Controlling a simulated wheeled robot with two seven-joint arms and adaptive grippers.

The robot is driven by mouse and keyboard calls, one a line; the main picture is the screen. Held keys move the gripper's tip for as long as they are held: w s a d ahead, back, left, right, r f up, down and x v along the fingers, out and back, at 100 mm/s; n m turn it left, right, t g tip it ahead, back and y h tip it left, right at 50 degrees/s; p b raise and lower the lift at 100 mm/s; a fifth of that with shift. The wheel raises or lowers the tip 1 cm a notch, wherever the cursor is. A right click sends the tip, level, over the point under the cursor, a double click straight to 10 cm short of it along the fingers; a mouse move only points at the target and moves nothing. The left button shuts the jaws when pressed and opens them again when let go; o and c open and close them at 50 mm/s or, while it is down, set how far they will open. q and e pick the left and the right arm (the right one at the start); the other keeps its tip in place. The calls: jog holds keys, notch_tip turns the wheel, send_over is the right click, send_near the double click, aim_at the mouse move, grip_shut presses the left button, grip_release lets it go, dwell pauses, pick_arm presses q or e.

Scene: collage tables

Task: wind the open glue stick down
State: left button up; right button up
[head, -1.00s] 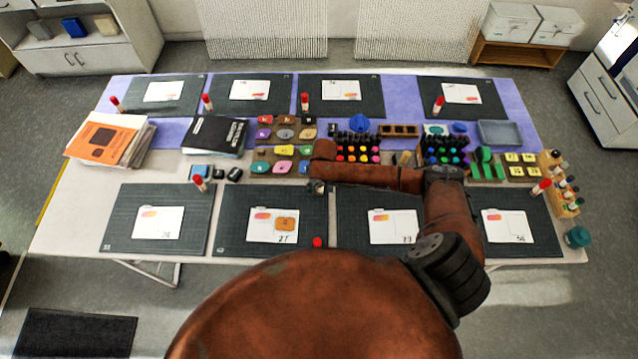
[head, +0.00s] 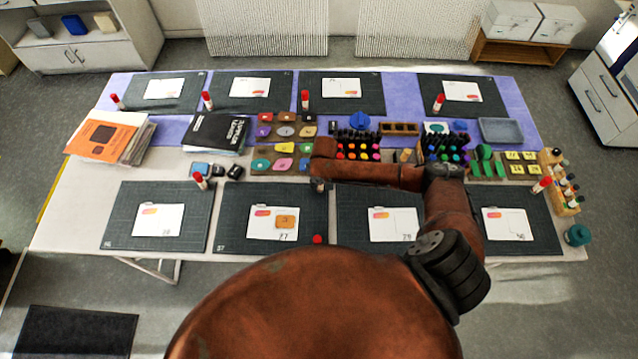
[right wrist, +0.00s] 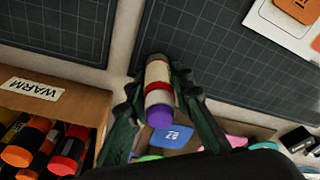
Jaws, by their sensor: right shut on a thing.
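My right gripper (right wrist: 157,88) is shut on a glue stick (right wrist: 157,73) in the right wrist view. The stick has a whitish barrel with a red band and a purple end (right wrist: 160,116) towards the camera. One finger lies on each side of it. In the head view, my right gripper (head: 318,184) is at the back edge of the front mats, and the stick in it is too small to make out clearly. A loose red cap (head: 317,239) sits at the front of the mat numbered 27. My left gripper is not in view.
A marker rack (right wrist: 45,104) labelled WARM is close beside the gripper. Coloured tiles (head: 285,131) lie behind it. The front mats (head: 233,210) carry white cards.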

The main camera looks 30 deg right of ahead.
jog(key=shift+c, duration=1.4)
